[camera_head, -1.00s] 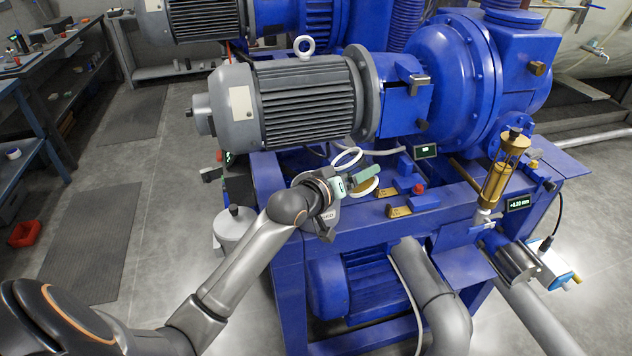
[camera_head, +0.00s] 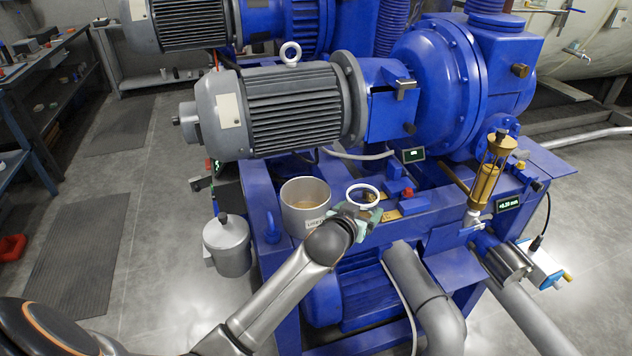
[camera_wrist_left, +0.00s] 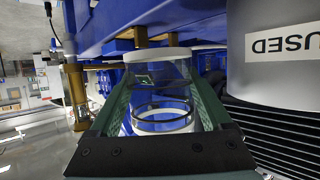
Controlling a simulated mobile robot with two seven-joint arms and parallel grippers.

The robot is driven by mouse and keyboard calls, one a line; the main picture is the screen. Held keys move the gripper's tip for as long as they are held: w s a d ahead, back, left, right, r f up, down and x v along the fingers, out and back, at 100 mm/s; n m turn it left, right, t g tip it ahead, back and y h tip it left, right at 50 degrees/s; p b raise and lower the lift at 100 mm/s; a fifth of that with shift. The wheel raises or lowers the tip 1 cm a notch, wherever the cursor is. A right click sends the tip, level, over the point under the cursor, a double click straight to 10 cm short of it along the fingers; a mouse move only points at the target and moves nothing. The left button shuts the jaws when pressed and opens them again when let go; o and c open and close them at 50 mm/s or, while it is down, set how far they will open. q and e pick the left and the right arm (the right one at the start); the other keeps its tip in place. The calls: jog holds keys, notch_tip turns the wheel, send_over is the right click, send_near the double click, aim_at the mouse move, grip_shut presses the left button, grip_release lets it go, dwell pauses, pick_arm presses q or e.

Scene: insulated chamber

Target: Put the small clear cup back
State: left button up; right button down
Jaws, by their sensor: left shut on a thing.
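The small clear cup (camera_wrist_left: 160,95) is a see-through cylinder with white rims. My left gripper (camera_head: 357,213) is shut on it, with a green finger on each side in the left wrist view (camera_wrist_left: 160,105). In the head view the white rim of the cup (camera_head: 350,189) shows just beyond the gripper, above the blue frame. The gripper and wrist hide its lower part, so I cannot tell whether it touches anything below. My right gripper is not in view.
A grey pot (camera_head: 305,222) marked USED, with brownish contents, stands just left of the cup. A red knob (camera_head: 407,193) and brass plates lie to the right. A brass sight glass (camera_head: 487,172) stands farther right. The grey motor (camera_head: 285,110) is behind.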

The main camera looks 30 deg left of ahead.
pick_arm(q)
jog(key=shift+d, duration=0.1)
jog(key=s+d+r, duration=0.1)
jog(key=s+r, duration=0.5)
jog(key=r, duration=0.3)
jog(key=s+d+r+m+h, duration=0.1)
jog(key=s+r, duration=0.6)
jog(key=r, duration=0.3)
jog(key=shift+d+r, duration=0.25)
